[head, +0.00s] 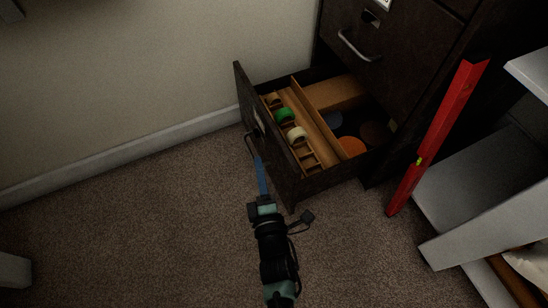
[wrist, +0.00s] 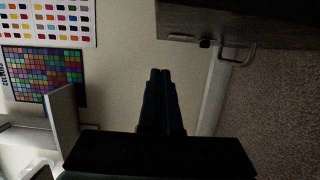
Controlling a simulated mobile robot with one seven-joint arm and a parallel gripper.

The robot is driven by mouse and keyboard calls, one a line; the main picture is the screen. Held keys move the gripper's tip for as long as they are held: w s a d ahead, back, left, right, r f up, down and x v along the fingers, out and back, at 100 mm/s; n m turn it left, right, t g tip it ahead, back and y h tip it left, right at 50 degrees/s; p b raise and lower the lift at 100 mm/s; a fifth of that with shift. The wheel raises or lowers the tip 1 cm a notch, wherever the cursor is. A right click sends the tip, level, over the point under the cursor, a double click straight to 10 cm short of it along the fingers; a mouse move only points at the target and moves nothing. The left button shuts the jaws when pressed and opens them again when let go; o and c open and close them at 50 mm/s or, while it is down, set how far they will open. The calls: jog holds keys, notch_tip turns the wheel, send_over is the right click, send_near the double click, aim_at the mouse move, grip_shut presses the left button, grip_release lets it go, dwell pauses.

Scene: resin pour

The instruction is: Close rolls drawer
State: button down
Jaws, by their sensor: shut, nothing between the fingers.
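The rolls drawer (head: 290,178) is pulled out of the bottom of a dark cabinet (head: 395,45). It holds several tape rolls, among them a green roll (head: 284,116) and a cream roll (head: 297,135), in a wooden tray. My gripper (head: 258,158) is shut and empty, its blue fingers just in front of the drawer face, close to the bar handle (head: 249,146). I cannot tell whether they touch. In the wrist view my gripper (wrist: 160,72) points past the drawer front (wrist: 240,22), with the handle (wrist: 240,56) to the right of the fingertips.
A red level-like bar (head: 435,140) leans upright right of the drawer. A grey shelf unit (head: 460,185) stands at the right. Carpet (head: 150,220) is clear to the left, up to the wall. Colour charts (wrist: 45,72) hang on the wall.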

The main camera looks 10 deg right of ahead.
jog(key=w+d, duration=0.3)
jog(key=shift+w+d, duration=0.3)
jog(key=shift+d, duration=0.05)
jog(key=shift+d, duration=0.1)
dwell(0.3)
